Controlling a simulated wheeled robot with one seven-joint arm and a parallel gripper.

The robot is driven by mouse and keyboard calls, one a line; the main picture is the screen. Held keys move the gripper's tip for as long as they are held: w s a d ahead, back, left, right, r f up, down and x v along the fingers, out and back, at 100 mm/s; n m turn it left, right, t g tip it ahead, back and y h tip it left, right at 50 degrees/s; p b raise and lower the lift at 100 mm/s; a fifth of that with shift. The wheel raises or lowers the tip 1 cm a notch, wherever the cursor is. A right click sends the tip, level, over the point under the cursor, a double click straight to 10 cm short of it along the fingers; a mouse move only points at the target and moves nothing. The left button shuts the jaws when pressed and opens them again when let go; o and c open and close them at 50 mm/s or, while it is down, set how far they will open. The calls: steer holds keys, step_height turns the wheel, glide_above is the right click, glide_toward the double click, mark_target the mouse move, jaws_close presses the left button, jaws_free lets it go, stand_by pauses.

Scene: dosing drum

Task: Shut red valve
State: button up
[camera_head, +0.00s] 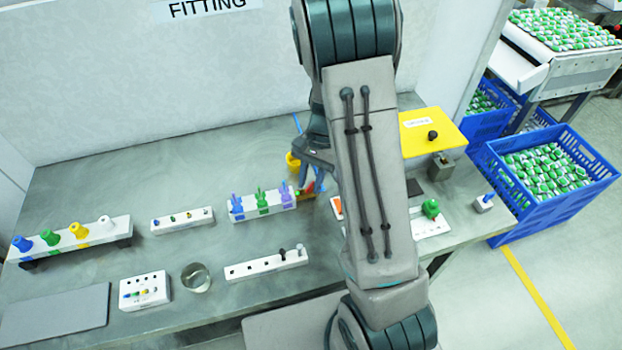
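A small red part (310,187), which looks like the red valve, shows at the right end of a row of coloured valves on a white block (262,212). The blue valve (237,204), green valve (261,198) and purple valve (284,193) stand left of it. My gripper (305,182) is pointed down right at the red part and covers some of it. Its fingertips are small and partly hidden, so I cannot tell whether they touch or grip the red part. The angle of the red handle is not clear.
A yellow part (292,161) stands just behind my gripper. A white strip with sockets (266,265) lies in front. A yellow panel (433,131) and a green knob (431,208) are to the right. My arm hides the bench's middle right. Blue crates (550,180) stand beyond the bench.

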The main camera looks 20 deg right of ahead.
steer(key=b+v, duration=0.1)
steer(key=v, duration=1.2)
steer(key=shift+r, duration=0.4)
steer(key=shift+w+d+f, duration=0.1)
steer(key=shift+w, duration=0.05)
